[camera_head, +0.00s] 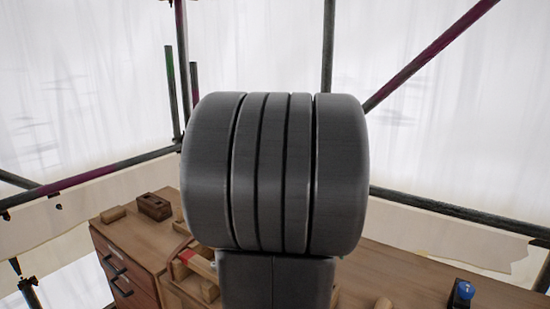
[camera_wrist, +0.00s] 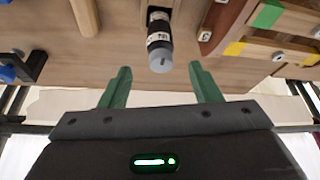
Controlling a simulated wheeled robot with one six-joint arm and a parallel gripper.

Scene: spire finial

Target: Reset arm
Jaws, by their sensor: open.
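My gripper (camera_wrist: 160,68) shows in the wrist view with its two green fingers spread wide apart. Nothing is held between them. A dark cylinder with pale labels and a grey rounded end (camera_wrist: 159,45) lies in line with the gap, just beyond the fingertips; I cannot tell its exact distance. In the head view a large grey ribbed link of my own arm fills the middle and hides much of the workbench (camera_head: 408,268). My gripper is not visible in that view.
On the bench's left are a brown block (camera_head: 154,206) and drawers (camera_head: 128,275). A blue-topped tool (camera_head: 463,293) stands at the right. Metal scaffold poles (camera_head: 328,45) and white sheeting surround the bench. Coloured wooden pieces (camera_wrist: 268,14) show at the wrist view's upper right.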

